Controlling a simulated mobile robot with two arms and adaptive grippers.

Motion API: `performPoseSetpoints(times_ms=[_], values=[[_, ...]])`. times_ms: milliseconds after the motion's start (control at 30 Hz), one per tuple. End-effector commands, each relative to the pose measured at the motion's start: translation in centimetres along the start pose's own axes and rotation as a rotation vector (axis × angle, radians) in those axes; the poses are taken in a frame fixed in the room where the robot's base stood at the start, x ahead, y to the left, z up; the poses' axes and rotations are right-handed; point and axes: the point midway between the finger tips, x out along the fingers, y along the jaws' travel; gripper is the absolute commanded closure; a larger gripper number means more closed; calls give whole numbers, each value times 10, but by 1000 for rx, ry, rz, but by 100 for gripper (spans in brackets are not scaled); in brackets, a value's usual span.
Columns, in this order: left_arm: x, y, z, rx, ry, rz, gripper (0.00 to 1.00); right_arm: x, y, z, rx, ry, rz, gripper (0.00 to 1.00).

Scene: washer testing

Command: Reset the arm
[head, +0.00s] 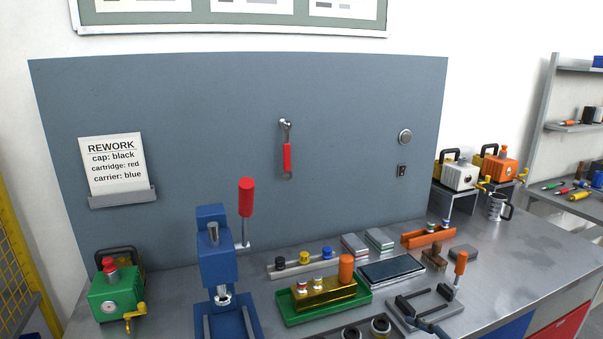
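Neither of my grippers shows in the head view, so their state is hidden. A blue bench press (215,262) stands at the front left of the metal bench. Its lever has a red grip (246,198) that points upward at the press's right side. A grey fixture (425,305) with black bars and an upright orange handle (460,263) sits at the front right.
A green tray (360,309) holds a gold block. A dark flat panel (391,272), an orange rack (428,234) and a rail with caps (305,261) lie behind. A green machine (117,295) stands left. A wrench (287,150) hangs on the grey back panel (350,100).

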Motion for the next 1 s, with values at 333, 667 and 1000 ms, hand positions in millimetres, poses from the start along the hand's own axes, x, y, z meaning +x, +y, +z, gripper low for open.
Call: performPoseSetpoints(times_ms=[333,667,1000], values=[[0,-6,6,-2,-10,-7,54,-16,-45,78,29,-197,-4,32],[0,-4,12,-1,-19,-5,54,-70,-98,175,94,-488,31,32],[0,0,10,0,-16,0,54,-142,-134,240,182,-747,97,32]])
